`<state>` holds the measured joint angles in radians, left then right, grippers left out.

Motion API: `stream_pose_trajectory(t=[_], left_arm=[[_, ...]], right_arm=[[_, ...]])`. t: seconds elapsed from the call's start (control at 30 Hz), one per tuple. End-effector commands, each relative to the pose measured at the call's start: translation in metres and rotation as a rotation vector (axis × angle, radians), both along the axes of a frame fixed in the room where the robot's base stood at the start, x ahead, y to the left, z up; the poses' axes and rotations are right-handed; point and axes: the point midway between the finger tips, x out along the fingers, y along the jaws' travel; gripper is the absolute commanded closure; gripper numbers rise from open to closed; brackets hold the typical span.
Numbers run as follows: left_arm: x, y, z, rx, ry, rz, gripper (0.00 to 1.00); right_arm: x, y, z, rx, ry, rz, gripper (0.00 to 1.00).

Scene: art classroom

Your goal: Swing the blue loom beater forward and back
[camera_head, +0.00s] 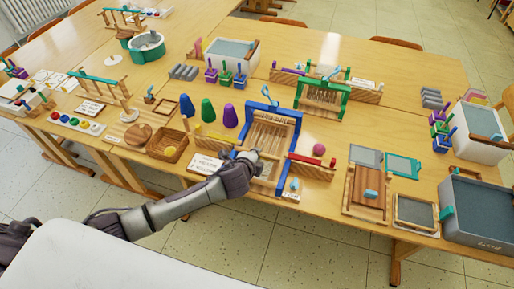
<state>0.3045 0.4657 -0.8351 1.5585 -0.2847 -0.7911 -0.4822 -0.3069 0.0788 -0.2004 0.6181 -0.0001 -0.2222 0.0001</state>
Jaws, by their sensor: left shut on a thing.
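The blue loom (296,127) stands on the near table, with blue side frames, pale warp threads and a blue handle loop at its top. My left arm reaches in from the left. My left gripper (253,158) is at the front left of the loom, shut at its beater. The fingers are small here and cover the part they hold, so the exact grip on the beater is hidden. My right gripper is not in view.
A green loom (345,97) stands behind. Blue, green and purple cones (208,112) stand left of the blue loom. A wooden tray (168,145) lies further left. A red-topped wooden block (311,166) and a pink ball (319,149) are close on the right.

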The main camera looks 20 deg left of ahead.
Motion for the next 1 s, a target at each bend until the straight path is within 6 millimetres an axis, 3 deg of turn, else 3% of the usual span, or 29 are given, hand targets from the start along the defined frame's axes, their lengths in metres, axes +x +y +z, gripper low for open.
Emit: stream_pose_trajectory(t=[0.7, 0.73, 0.87, 1.0], left_arm=[[-0.014, 0.001, -0.016, 0.004, 0.022, 0.003, 1.00], [-0.014, 0.001, -0.016, 0.004, 0.022, 0.003, 0.81], [-0.014, 0.001, -0.016, 0.005, 0.022, 0.003, 0.59], [-0.013, 0.001, -0.014, 0.005, 0.017, 0.002, 0.59]], right_arm=[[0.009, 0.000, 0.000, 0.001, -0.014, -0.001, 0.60], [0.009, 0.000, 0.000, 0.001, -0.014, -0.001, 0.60], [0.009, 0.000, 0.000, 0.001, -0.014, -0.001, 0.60], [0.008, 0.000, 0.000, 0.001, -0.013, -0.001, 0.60]])
